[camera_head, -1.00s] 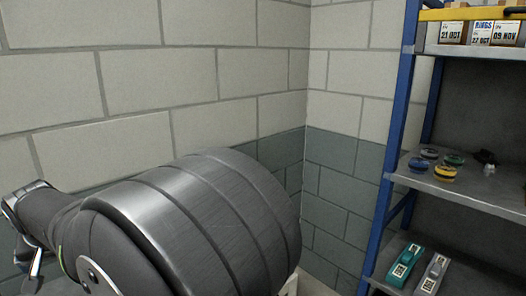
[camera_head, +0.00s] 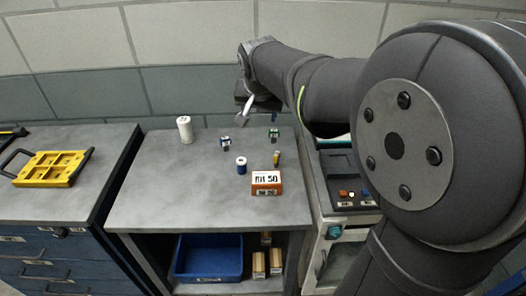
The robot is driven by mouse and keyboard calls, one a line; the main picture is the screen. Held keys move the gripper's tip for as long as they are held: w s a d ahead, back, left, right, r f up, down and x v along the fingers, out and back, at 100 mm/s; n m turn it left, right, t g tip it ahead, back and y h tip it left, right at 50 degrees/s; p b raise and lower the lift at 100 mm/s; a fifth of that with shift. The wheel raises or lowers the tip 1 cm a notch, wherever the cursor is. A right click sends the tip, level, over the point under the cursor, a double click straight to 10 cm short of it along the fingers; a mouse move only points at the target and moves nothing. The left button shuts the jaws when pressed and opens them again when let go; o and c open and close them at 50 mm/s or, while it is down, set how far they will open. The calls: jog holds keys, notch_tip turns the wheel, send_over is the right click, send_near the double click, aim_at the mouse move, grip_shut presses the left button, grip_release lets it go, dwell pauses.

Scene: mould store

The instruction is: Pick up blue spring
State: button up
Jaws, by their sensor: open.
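Two small blue items stand on the grey bench top (camera_head: 150,190). One is a short blue cylinder with a white top (camera_head: 241,166); the other is a smaller blue-and-white piece (camera_head: 225,143) behind it to the left. At this size I cannot tell which is the blue spring, and no coils are clear. My gripper (camera_head: 242,118) is above the rear of the bench, beyond both blue items and touching neither. It is open and looks empty.
A white roll (camera_head: 185,131) stands rear left. A blue bin (camera_head: 208,259) sits below. A yellow case (camera_head: 50,168) lies on the left cabinet. The bench's left front is clear.

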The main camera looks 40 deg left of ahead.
notch_tip(320, 180, down, 6)
jog(key=a+n+g, duration=0.2)
jog(key=n+g, duration=0.1)
jog(key=n, duration=0.7)
send_near(241, 161)
jog(key=shift+g+y, duration=0.3)
jog(key=x, duration=0.5)
jog(key=shift+w+a+f, duration=0.1)
jog(key=shift+w+f, duration=0.15)
jog(key=shift+w, duration=0.1)
jog(key=shift+d+x, duration=0.15)
jog(key=shift+x, duration=1.1)
jog(key=shift+d+x, duration=0.1)
jog(key=shift+x, duration=1.2)
jog(key=shift+f, duration=0.1)
jog(key=c, duration=1.1)
